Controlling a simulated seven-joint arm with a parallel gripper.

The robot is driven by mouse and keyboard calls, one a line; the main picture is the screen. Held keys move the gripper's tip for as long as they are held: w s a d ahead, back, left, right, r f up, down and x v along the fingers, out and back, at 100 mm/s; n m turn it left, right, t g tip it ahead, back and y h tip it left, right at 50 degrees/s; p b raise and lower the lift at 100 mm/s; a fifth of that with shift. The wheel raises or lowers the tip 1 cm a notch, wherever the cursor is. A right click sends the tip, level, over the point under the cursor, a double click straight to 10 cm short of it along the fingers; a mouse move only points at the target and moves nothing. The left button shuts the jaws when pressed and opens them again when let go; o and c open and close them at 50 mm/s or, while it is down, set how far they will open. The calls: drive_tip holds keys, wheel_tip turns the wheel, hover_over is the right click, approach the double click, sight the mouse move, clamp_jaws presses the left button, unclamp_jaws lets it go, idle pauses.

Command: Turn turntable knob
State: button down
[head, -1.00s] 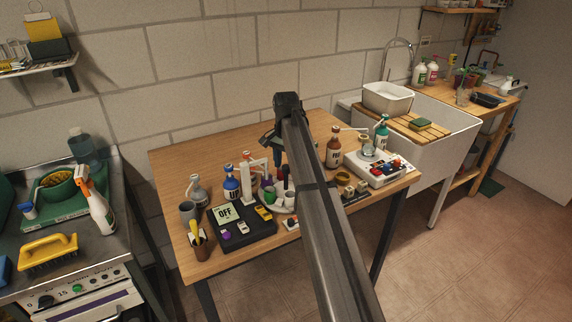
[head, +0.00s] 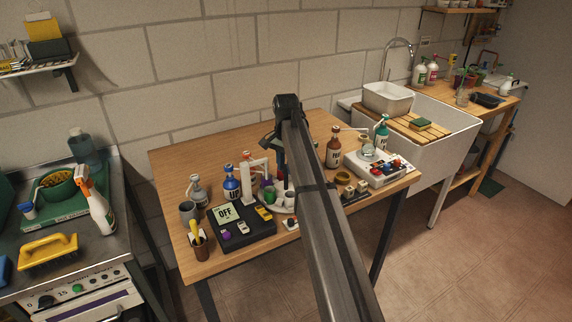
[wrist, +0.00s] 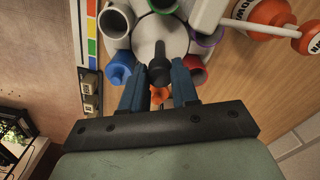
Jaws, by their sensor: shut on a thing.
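The turntable shows in the wrist view as a pale round disc (wrist: 178,36) ringed by several cups. Its black knob (wrist: 158,68) stands up at the disc's middle. My gripper (wrist: 158,78) has its two blue-grey fingers on either side of the knob and is shut on it. In the head view my gripper (head: 281,168) reaches down over the turntable (head: 274,209), and my arm hides part of it. The knob is hidden there. Cups with red, green, purple and blue colouring stand around the knob.
A black box with an OFF display (head: 224,213) lies left of the turntable. Bottles, including a blue one (head: 231,183) and a brown one (head: 334,148), stand close by. A white device (head: 378,168) is at right. The table's back left is clear.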

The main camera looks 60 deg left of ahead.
drive_tip(key=shift+n, duration=0.3)
drive_tip(key=n, duration=0.4)
drive_tip(key=shift+n, duration=2.3)
drive_tip(key=c, duration=0.8)
unclamp_jaws()
drive_tip(key=shift+c, duration=0.2)
drive_tip(key=shift+r, duration=0.1)
wheel_tip(320, 180, up, 14)
